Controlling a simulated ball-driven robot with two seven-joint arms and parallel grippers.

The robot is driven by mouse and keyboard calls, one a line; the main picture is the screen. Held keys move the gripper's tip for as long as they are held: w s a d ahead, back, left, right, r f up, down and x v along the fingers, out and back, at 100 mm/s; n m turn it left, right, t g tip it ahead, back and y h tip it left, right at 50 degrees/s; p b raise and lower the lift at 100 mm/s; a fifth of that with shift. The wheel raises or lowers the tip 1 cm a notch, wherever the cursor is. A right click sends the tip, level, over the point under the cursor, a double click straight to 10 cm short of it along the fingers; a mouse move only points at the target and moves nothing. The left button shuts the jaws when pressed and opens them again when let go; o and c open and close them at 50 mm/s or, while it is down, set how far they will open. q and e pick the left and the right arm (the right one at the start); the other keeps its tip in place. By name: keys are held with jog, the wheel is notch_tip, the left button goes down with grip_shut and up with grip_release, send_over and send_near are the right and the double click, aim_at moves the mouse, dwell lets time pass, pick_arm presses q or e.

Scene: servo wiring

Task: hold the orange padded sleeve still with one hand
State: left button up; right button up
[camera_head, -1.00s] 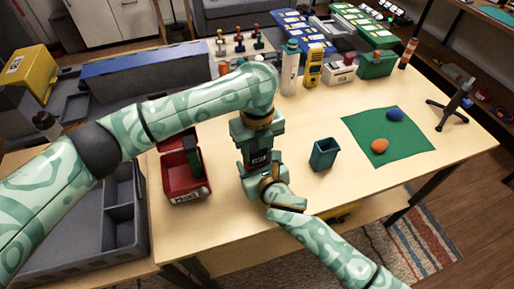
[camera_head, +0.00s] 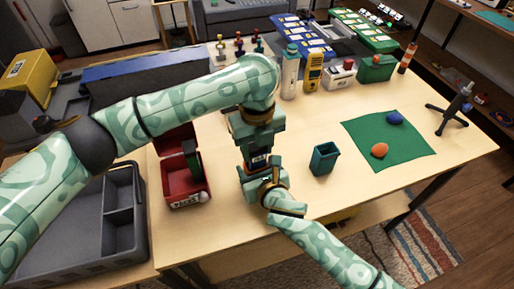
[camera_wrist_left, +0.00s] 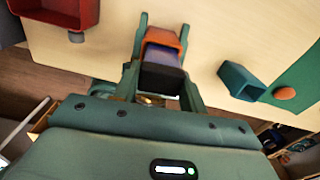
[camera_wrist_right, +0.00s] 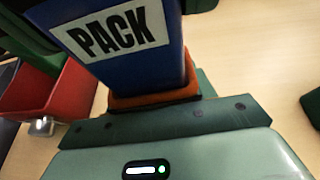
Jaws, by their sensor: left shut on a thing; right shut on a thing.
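The orange padded sleeve (camera_wrist_right: 155,97) sits close to my right palm in the right wrist view, around the lower end of a blue block marked PACK (camera_wrist_right: 130,45). In the left wrist view the sleeve's orange part (camera_wrist_left: 163,37) is between the far ends of my left fingers, with the block's blue-purple face (camera_wrist_left: 163,56) nearer. My left gripper (camera_head: 258,163) comes down from above and is shut on the block. My right gripper (camera_head: 268,190) meets it from the lower right and is shut on the sleeve. In the head view the grippers hide most of both things.
A red bin (camera_head: 187,196) stands left of the grippers and a teal cup (camera_head: 323,159) to their right. A green mat (camera_head: 408,150) holds an orange ball (camera_head: 379,150) and a blue ball (camera_head: 395,118). Bottles and boxes line the back. The table's front edge is close below.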

pick_arm(q)
jog(key=shift+r, duration=0.4)
pick_arm(e)
jog(key=shift+f, duration=0.1)
pick_arm(q)
jog(key=shift+r, duration=3.9)
pick_arm(e)
jog(key=o, duration=1.1)
jog(key=v, duration=1.2)
